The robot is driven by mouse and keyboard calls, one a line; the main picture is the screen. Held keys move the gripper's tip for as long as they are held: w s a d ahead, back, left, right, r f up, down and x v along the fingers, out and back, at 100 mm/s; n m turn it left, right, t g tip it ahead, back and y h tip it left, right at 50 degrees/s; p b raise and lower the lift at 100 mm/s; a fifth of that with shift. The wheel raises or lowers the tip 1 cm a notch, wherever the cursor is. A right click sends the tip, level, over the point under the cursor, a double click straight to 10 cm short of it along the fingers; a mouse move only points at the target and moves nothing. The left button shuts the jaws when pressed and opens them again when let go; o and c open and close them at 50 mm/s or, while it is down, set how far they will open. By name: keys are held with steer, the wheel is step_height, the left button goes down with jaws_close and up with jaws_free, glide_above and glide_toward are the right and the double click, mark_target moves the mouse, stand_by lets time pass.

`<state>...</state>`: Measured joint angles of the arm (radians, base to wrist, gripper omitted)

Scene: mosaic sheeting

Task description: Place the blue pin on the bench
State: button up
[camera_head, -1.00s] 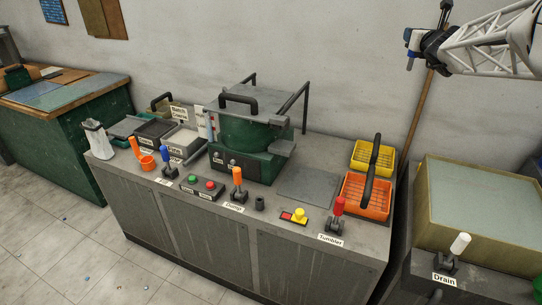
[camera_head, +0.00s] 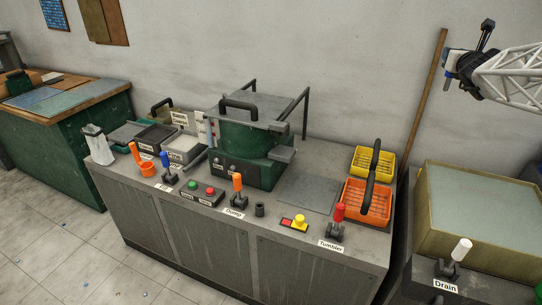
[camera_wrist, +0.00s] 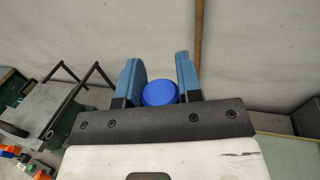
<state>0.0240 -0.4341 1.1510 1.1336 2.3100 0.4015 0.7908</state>
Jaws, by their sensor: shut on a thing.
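The blue pin (camera_wrist: 160,93) shows as a round blue end between the two blue fingers of my gripper (camera_wrist: 158,65) in the wrist view. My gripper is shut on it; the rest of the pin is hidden. In the head view, my gripper (camera_head: 449,66) is at the upper right, in the air near the wall, right of and above the grey bench (camera_head: 325,155). Another bench (camera_head: 62,108), green with a wooden-edged top, stands at the far left. Which one the task means is not shown.
A green lidded machine (camera_head: 248,140), levers, buttons and a yellow basket (camera_head: 372,162) and orange basket (camera_head: 367,202) crowd the grey bench. A flat grey plate (camera_head: 307,194) lies clear. A wooden pole (camera_head: 426,95) leans on the wall. A tank (camera_head: 480,210) stands right.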

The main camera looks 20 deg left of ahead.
steer(key=a+f+n+g+y, duration=0.75)
steer(key=a+f+y, duration=0.25)
steer(key=a+f, duration=1.15)
steer(key=s+a+f+n+g+y, duration=0.1)
steer(key=s+a+f+n+g, duration=0.3)
steer(key=f, duration=0.6)
steer(key=s+a+f+n+g+y, duration=0.2)
steer(key=s+a+f+n+g, duration=0.3)
steer(key=s+a+f+g, duration=0.3)
steer(key=shift+s+f+g, duration=0.55)
steer(key=shift+s+f, duration=1.1)
steer(key=shift+a+n, duration=0.15)
steer(key=shift+n, duration=0.1)
steer(key=s+a+f, duration=0.1)
steer(key=a, duration=0.8)
steer(key=s+a+f, duration=0.2)
steer(key=a, duration=0.6)
steer(key=shift+a+f, duration=0.2)
steer(key=shift+a, duration=0.15)
